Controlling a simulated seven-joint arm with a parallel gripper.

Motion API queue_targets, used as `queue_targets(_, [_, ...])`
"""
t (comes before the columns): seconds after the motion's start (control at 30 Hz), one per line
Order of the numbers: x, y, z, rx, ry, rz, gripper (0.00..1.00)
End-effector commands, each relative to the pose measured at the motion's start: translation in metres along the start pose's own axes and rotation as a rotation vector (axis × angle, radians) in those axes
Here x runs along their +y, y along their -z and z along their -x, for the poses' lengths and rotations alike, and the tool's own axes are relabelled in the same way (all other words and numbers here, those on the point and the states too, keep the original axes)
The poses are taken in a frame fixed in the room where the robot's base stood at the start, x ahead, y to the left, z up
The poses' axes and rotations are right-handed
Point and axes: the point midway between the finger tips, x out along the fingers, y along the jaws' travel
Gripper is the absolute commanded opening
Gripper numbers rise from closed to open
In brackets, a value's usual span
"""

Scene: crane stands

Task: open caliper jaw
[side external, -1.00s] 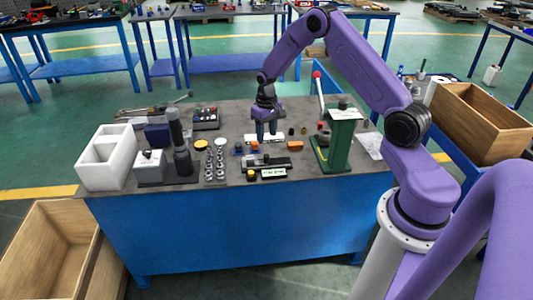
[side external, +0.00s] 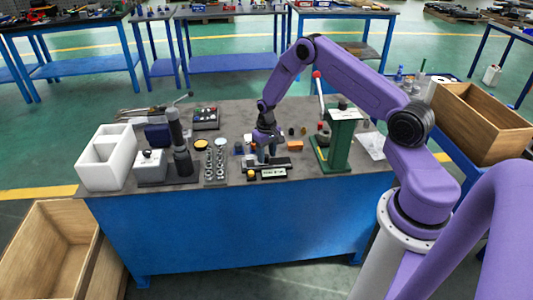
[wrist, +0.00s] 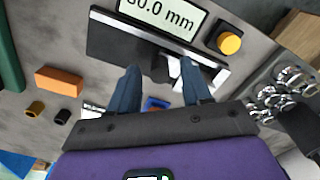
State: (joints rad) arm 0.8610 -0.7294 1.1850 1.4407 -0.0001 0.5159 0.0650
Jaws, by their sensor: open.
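The caliper is a black fixture (side external: 257,162) with a white label, near the front edge of the table in the side view. In the wrist view its dark base (wrist: 118,41) lies at the top, with a plate reading "0.0 mm" after a cut-off first digit. A pale metal jaw piece (wrist: 214,76) shows beside the right fingertip. A yellow knob (wrist: 229,43) on a small black block sits at its right. My gripper (side external: 266,158) points down over the caliper. Its two blue fingers (wrist: 160,66) are apart, with nothing visibly held; I cannot tell whether they touch the jaw.
An orange block (wrist: 59,80) and small dark cylinders lie left in the wrist view. A green lever press (side external: 341,138) stands right of the caliper. A rack of metal rings (side external: 215,163) and a black upright column (side external: 180,150) stand left. A white bin (side external: 105,158) is farther left.

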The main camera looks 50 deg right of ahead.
Motion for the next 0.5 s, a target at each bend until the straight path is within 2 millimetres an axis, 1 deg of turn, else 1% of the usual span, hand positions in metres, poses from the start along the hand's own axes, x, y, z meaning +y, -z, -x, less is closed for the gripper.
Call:
queue_targets(0.03, [0.0, 0.0, 0.0, 0.0, 0.0, 0.0, 0.42])
queue_targets(0.07, [0.0, 0.0, 0.0, 0.0, 0.0, 0.0, 0.32])
queue_targets(0.1, [0.0, 0.0, 0.0, 0.0, 0.0, 0.0, 0.19])
queue_targets(0.17, [0.0, 0.0, 0.0, 0.0, 0.0, 0.0, 0.0])
queue_targets(0.37, [0.001, -0.001, 0.0, 0.0, 0.0, -0.001, 0.0])
queue_targets(0.5, [0.011, -0.006, 0.001, 0.0, 0.0, -0.002, 0.0])
